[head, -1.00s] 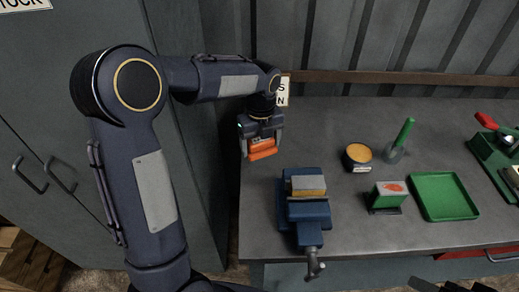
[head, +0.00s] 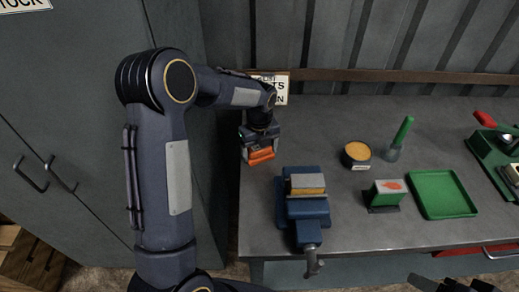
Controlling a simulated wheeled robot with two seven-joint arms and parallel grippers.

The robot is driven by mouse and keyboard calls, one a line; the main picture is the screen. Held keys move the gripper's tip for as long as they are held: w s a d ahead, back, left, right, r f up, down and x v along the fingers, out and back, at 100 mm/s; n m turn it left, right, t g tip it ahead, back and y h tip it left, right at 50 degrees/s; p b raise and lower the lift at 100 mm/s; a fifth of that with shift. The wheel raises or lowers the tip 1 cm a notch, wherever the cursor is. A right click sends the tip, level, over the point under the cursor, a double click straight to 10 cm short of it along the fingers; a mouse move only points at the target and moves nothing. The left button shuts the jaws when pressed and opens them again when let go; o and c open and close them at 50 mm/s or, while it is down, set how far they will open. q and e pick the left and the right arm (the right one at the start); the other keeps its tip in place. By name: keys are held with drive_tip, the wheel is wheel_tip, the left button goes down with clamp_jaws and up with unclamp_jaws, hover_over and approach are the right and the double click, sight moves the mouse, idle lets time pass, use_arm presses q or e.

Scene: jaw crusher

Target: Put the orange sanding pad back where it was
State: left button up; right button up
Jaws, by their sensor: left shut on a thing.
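The orange sanding pad (head: 261,156) is held between the fingers of my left gripper (head: 259,152), above the back left corner of the bench. The gripper points down and is shut on the pad. The pad appears to be above the bench top, but its exact height is hard to tell. My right gripper (head: 455,285) shows only as dark parts at the bottom right edge, and its jaws cannot be made out.
Bare bench (head: 340,233) lies in front.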

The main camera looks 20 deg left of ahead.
use_arm(q)
drive_tip(key=o, duration=1)
drive_tip(key=shift+f, duration=0.1)
wheel_tip(320, 180, up, 12)
drive_tip(key=shift+r, duration=0.2)
drive_tip(key=shift+f, duration=0.1)
